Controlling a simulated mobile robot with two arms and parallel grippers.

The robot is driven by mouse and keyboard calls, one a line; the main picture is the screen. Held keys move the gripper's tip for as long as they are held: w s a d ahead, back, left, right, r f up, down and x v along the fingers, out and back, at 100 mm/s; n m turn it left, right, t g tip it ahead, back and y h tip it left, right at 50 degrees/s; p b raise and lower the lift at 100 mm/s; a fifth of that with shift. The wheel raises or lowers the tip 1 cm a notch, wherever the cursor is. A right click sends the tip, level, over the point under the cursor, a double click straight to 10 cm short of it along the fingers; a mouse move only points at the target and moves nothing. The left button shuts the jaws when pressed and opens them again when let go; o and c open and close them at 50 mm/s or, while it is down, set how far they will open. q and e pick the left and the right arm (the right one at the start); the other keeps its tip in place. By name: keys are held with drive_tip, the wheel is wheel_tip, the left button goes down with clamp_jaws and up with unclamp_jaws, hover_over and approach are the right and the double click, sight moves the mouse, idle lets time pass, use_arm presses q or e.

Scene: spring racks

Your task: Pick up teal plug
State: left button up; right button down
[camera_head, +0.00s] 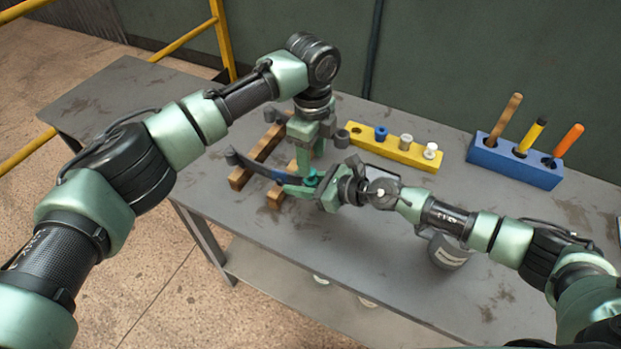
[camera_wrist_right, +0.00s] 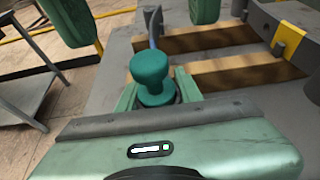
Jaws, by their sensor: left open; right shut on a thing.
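The teal plug (camera_head: 311,178) is at the middle of the table, beside the dark curved bar (camera_head: 255,167). In the right wrist view the teal plug (camera_wrist_right: 152,72) stands upright between the green fingers, its rounded head above them. My right gripper (camera_head: 306,186) reaches in from the right and is shut on the plug. Its lower end is hidden by the fingers. My left gripper (camera_head: 311,155) points down just behind the plug, open, its fingers apart; they also show at the top of the right wrist view (camera_wrist_right: 140,18).
Wooden slats (camera_head: 240,178) lie under the bar. A yellow block (camera_head: 395,152) behind holds blue, grey and white plugs. A blue block (camera_head: 515,165) at right holds upright tools. A dark cup (camera_head: 448,252) is near the front edge. Both grippers are very close together.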

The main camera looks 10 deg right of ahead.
use_arm(q)
drive_tip(key=shift+a+f, duration=0.15)
drive_tip(key=shift+f, duration=1.75)
clamp_jaws()
drive_tip(key=shift+r, duration=0.1)
wheel_tip(320, 180, up, 10)
drive_tip(key=c, duration=0.9)
unclamp_jaws()
drive_tip(key=shift+c, duration=0.2)
clamp_jaws()
